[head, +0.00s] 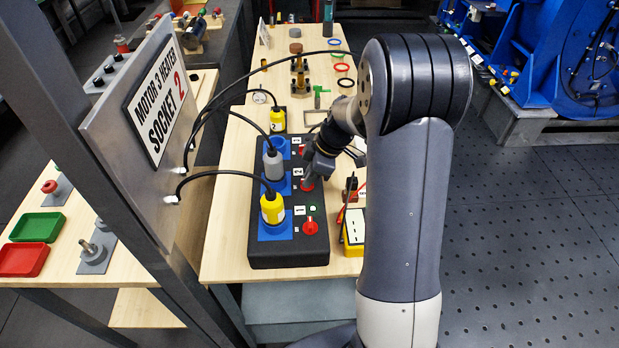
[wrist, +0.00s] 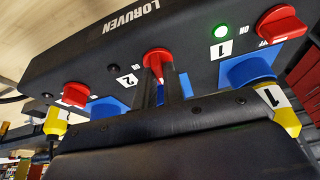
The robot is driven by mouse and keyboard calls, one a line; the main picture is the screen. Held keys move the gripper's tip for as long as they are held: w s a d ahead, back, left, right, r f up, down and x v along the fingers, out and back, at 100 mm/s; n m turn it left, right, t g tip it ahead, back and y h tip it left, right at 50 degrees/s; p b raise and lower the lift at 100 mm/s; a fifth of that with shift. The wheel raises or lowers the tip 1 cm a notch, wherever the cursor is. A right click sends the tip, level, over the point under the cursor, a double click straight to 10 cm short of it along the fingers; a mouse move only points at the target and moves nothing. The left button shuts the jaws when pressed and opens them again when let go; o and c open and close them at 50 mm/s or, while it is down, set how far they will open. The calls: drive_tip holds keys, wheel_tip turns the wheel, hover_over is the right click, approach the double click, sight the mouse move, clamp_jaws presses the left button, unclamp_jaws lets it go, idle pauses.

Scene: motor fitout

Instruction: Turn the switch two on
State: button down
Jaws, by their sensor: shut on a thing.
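The black switch box (head: 262,249) carries three red rotary switches. Switch two (wrist: 157,58), by the label 2 (wrist: 128,79), is the middle one. In the head view its red knob (head: 307,186) shows just below my gripper (head: 314,173). In the wrist view my gripper (wrist: 161,80) is shut on this knob, with a narrow finger on each side. The fingers hide part of the knob, so its exact angle is unclear. The small lamp by label 2 looks dark. The lamp of switch one (wrist: 222,32) glows green.
Switch one (wrist: 283,24) and switch three (wrist: 76,94) flank the gripped knob. A yellow plug (head: 272,210) and a grey plug (head: 272,166) stand in blue sockets, their cables arching left. A yellow meter (head: 353,230) lies to the right.

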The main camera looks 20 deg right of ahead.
drive_tip(key=m+b, duration=0.1)
drive_tip(key=m+t+b, duration=0.1)
drive_tip(key=m+b, duration=0.1)
drive_tip(key=shift+s+f+b, duration=0.1)
drive_tip(key=shift+f+b, duration=0.15)
drive_tip(key=shift+b, duration=0.05)
drive_tip(key=m+b, duration=0.1)
drive_tip(key=m, duration=0.1)
drive_tip(key=m+t+h+b, duration=0.1)
drive_tip(key=m, duration=0.1)
drive_tip(key=shift+s+a+r+m+t+h, duration=0.1)
drive_tip(key=shift+a+r+m+t+h, duration=0.1)
drive_tip(key=shift+m+t+h, duration=0.15)
drive_tip(key=m, duration=0.2)
drive_tip(key=m+h, duration=0.1)
drive_tip(key=m, duration=0.1)
drive_tip(key=shift+r+t+h, duration=0.1)
drive_tip(key=shift+t+h, duration=0.15)
drive_tip(key=shift+a+m+h, duration=0.15)
drive_tip(key=shift+m+h, duration=0.75)
drive_tip(key=shift+m, duration=1.55)
drive_tip(key=c, duration=1.5)
unclamp_jaws()
